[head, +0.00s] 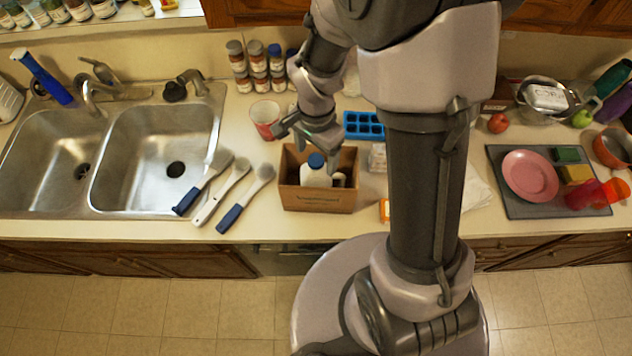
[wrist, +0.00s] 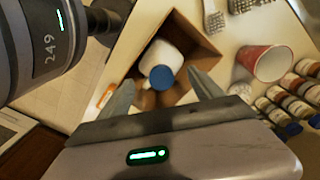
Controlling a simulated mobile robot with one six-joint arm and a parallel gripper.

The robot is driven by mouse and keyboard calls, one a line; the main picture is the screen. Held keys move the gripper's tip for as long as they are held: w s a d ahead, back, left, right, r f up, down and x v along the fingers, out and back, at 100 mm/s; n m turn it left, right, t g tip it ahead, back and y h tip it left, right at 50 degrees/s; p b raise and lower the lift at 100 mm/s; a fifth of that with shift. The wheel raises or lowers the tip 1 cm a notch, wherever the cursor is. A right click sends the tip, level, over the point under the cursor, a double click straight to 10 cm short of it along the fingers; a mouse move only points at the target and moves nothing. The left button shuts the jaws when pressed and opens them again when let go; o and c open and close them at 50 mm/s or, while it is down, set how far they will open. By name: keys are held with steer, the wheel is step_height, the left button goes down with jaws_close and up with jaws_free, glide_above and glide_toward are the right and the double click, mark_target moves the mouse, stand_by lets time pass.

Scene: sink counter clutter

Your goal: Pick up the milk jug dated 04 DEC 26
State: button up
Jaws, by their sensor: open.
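A white jug with a blue cap (head: 316,176) stands in an open cardboard box (head: 316,202) on the counter. No date can be read on it. In the wrist view the jug (wrist: 158,58) shows from above, cap toward me, between and beyond my fingers. My gripper (head: 308,137) is just above the back of the box, apart from the jug. In the wrist view my gripper (wrist: 163,95) is open with nothing between its fingers. A small pale item with a dark opening (head: 339,180) sits beside the jug in the box, partly hidden.
A red-and-white cup (head: 265,118) stands behind and left of the box, with spice jars (head: 257,70) behind it. A blue ice tray (head: 364,126) lies to the right. Brushes (head: 245,198) lie left, near the sink (head: 160,158). My arm hides part of the counter.

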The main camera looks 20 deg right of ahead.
mark_target(316, 159)
steer(key=f, duration=0.3)
steer(key=shift+w+f, duration=0.1)
steer(key=shift+w, duration=0.15)
steer(key=shift+s, duration=0.15)
steer(key=shift+c, duration=0.6)
jaws_close()
steer(key=shift+r, duration=0.25)
